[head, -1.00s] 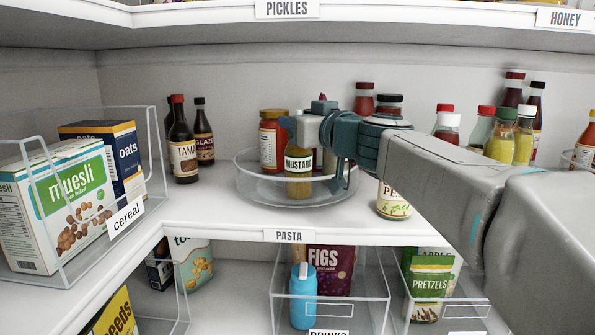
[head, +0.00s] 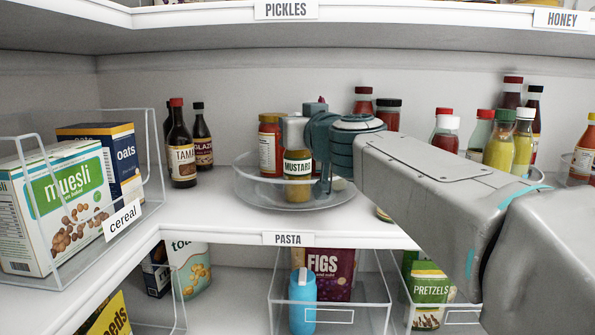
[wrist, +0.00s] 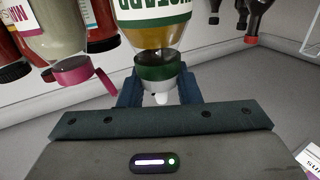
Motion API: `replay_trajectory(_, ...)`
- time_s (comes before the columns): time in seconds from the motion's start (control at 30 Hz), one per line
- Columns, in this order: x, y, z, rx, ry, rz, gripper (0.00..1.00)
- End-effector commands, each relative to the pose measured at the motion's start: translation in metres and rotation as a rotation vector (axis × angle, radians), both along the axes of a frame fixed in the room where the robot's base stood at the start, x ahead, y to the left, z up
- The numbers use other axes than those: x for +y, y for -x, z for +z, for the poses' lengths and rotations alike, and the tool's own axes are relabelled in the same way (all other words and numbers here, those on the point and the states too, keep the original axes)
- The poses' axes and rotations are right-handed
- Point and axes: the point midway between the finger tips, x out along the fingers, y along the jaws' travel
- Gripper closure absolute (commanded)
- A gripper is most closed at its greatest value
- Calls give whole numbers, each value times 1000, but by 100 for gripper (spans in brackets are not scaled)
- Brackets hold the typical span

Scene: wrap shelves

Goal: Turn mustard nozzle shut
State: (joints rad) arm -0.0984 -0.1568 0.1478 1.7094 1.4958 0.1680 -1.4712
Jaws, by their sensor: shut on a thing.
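The mustard bottle (head: 298,190) stands on the clear turntable (head: 250,195) on the middle shelf, its label facing me. In the wrist view the bottle (wrist: 158,35) appears upside down, with a dark green collar (wrist: 160,70) and a small white nozzle (wrist: 160,98). My gripper (wrist: 160,90) has its dark blue fingers on either side of the nozzle end and is shut on it. In the head view my gripper covers the bottle's top, so the nozzle's exact angle cannot be told.
A red-sauce jar (head: 269,150) stands left of the mustard on the turntable. In the wrist view a bottle with a pink flip cap (wrist: 80,72) hangs close by. Dark sauce bottles (head: 182,155) stand further left. Open shelf lies in front of the turntable.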

Motion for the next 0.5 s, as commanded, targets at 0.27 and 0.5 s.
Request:
replay_trajectory(0.27,0,0,0,1,0,-5,77)
replay_trajectory(0.5,1,0,1,1,2,-106,77)
